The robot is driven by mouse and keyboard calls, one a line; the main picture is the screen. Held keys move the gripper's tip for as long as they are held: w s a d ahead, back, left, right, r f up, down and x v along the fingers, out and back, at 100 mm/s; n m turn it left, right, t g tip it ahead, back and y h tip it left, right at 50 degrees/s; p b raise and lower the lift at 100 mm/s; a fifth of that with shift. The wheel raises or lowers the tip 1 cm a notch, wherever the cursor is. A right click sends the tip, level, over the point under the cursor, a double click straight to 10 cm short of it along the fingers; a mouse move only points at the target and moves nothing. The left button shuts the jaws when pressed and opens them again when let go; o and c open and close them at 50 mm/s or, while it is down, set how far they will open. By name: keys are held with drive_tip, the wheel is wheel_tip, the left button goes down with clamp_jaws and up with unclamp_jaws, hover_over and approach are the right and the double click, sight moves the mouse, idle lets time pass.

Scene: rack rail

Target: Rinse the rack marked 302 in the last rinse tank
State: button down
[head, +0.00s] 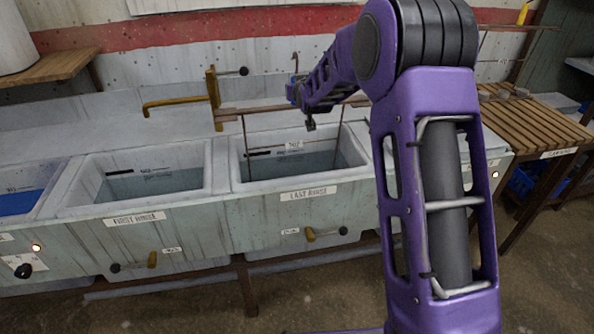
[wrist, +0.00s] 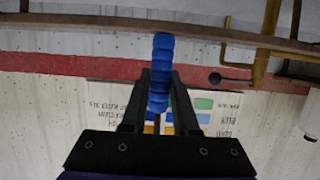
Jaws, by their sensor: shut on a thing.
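The rack (head: 240,111) is a long brown bar with thin rods hanging down over the last rinse tank (head: 308,194). A small white tag (head: 294,145) between the rods seems to read 302. The rods reach down inside the tank opening; I cannot tell how deep they stand in the water. My gripper (wrist: 158,88) is shut on the rack's blue ribbed grip (wrist: 160,60), with the bar (wrist: 110,22) across the top of the wrist view. In the head view my arm partly hides the bar and the tank's right side.
The first rinse tank (head: 137,219) is to the left, with a blue-filled tank (head: 22,203) beyond it. A yellow bracket (head: 213,98) with an arm stands behind the tanks, close to the bar's left end. A slatted wooden bench (head: 535,125) is at the right.

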drive_tip(key=shift+r, duration=0.15)
drive_tip(key=r+p, duration=0.2)
drive_tip(key=r, duration=0.4)
drive_tip(key=s+r+p, duration=0.1)
drive_tip(key=r+p, duration=0.2)
drive_tip(key=r, duration=0.3)
drive_tip(key=r+p, duration=0.2)
drive_tip(key=r, duration=0.4)
drive_tip(key=shift+s+d+r, duration=0.15)
drive_tip(key=shift+s+r, duration=0.15)
drive_tip(key=shift+s, duration=0.05)
